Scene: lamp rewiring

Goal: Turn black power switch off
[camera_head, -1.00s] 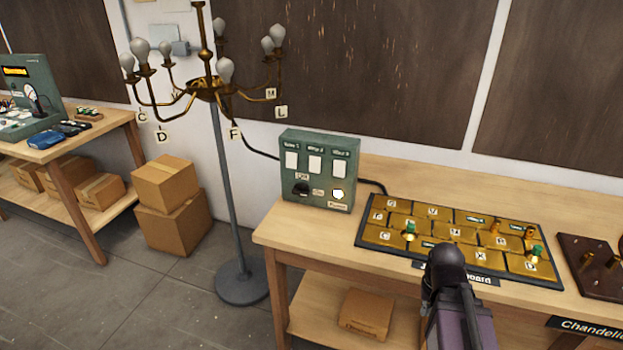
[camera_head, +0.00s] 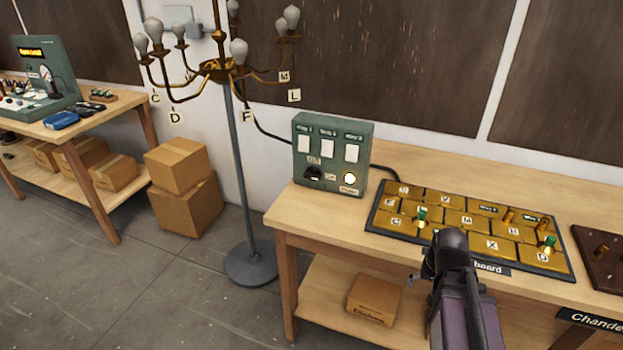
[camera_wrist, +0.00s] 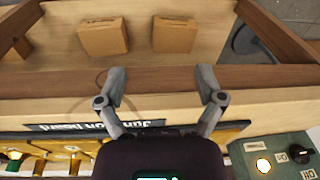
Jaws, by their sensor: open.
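A green control box (camera_head: 333,154) stands on the wooden table. Its black power switch (camera_head: 313,173) is at the lower left of its face, beside a lit round white lamp (camera_head: 349,178). In the wrist view the box is at the lower right, with the black switch (camera_wrist: 300,153) partly in view and the lit lamp (camera_wrist: 263,165) beside it. My gripper (camera_wrist: 162,86) is open and empty, over the table's front edge and to one side of the box, not touching it.
A brass-tiled junction board (camera_head: 463,229) with green and brass pegs lies right of the box. A chandelier (camera_head: 217,68) on a grey stand (camera_head: 241,170) is at the left. Cardboard boxes (camera_head: 178,190) sit on the floor, and one box (camera_head: 374,299) is on the lower shelf.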

